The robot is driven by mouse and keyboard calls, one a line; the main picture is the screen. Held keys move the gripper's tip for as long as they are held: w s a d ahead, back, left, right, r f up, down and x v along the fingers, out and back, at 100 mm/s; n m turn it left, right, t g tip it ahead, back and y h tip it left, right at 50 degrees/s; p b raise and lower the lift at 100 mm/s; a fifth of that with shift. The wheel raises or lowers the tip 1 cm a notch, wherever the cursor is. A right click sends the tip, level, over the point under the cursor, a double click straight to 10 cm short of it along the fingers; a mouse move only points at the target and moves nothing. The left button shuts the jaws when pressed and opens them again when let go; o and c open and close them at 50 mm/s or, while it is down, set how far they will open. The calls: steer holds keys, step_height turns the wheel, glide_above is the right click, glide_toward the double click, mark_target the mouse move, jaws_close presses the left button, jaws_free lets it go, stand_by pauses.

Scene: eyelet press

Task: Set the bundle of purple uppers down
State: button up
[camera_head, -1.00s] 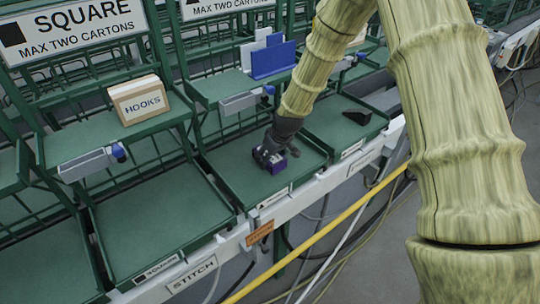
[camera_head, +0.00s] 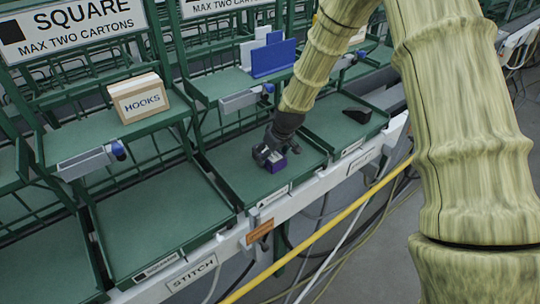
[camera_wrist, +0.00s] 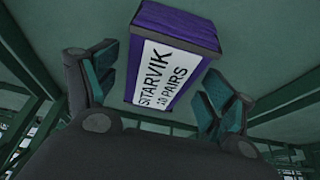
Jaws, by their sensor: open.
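The bundle of purple uppers (camera_wrist: 190,25) shows in the wrist view with a white label reading "SITARVIK 10 PAIRS". It lies between the two spread fingers of my gripper (camera_wrist: 155,85), with a gap on either side. In the head view the purple bundle (camera_head: 276,166) rests on a green tray (camera_head: 236,186) in the middle of the lower row, partly hidden by my gripper (camera_head: 268,156). My gripper is open and sits right over the bundle.
A wider empty green tray (camera_head: 160,222) lies to the left. The tray to the right holds a black piece (camera_head: 357,115). A HOOKS carton (camera_head: 140,98) and blue panels (camera_head: 273,60) stand on the upper shelves. A white rail (camera_head: 222,248) edges the front.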

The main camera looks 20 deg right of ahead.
steer(key=b+v, duration=0.1)
steer(key=v, duration=0.9)
steer(key=shift+s+r, duration=0.15)
steer(key=shift+r, duration=0.25)
